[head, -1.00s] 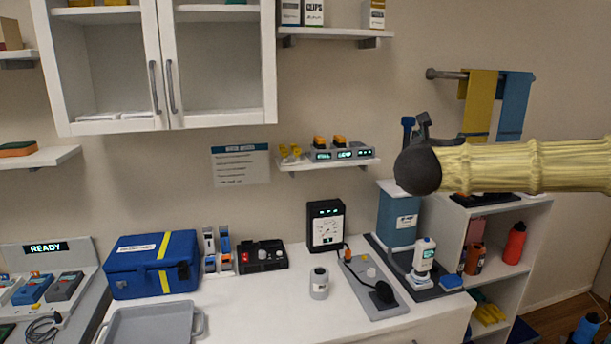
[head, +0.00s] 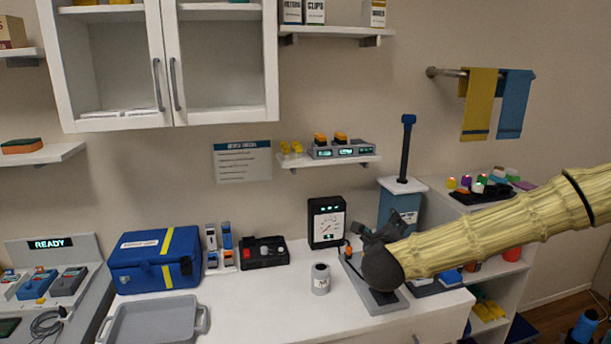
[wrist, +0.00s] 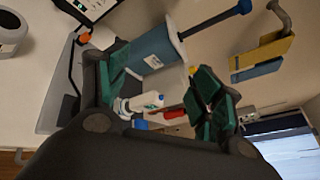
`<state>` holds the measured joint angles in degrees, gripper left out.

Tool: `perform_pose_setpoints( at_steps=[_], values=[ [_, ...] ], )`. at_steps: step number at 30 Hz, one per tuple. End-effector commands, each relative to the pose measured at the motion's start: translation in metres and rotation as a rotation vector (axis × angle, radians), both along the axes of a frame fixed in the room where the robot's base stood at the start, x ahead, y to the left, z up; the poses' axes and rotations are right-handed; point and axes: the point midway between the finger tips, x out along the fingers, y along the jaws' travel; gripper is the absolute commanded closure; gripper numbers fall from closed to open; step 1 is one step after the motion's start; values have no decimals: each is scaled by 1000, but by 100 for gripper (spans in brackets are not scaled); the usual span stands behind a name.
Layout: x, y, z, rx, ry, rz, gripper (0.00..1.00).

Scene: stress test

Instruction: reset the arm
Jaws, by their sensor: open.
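My arm reaches in from the right in the head view, with a yellow ribbed sleeve and a dark rounded wrist. A white bottle with a blue top (wrist: 140,103) shows beyond the gap. The arm hides part of the grey plate and the bottle's place in the head view.
The white counter (head: 262,310) holds a grey tray (head: 153,322), blue case (head: 155,262), black gauge box (head: 326,222) and grey-white jar (head: 320,279). A blue container (head: 397,206) with an upright handle stands behind my gripper. Open shelves (head: 512,268) lie right. Free counter lies left of the jar.

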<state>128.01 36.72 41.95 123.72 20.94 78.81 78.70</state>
Motion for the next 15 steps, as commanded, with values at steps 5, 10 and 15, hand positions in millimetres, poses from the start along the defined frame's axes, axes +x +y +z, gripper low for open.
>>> perform_pose_setpoints(
  at_steps=[5,10,15],
  values=[
    [-27,32,-99,-251,180,180,34],
    [-66,53,-188,-481,337,369,34],
    [-119,63,-270,-701,482,577,34]
  ],
)
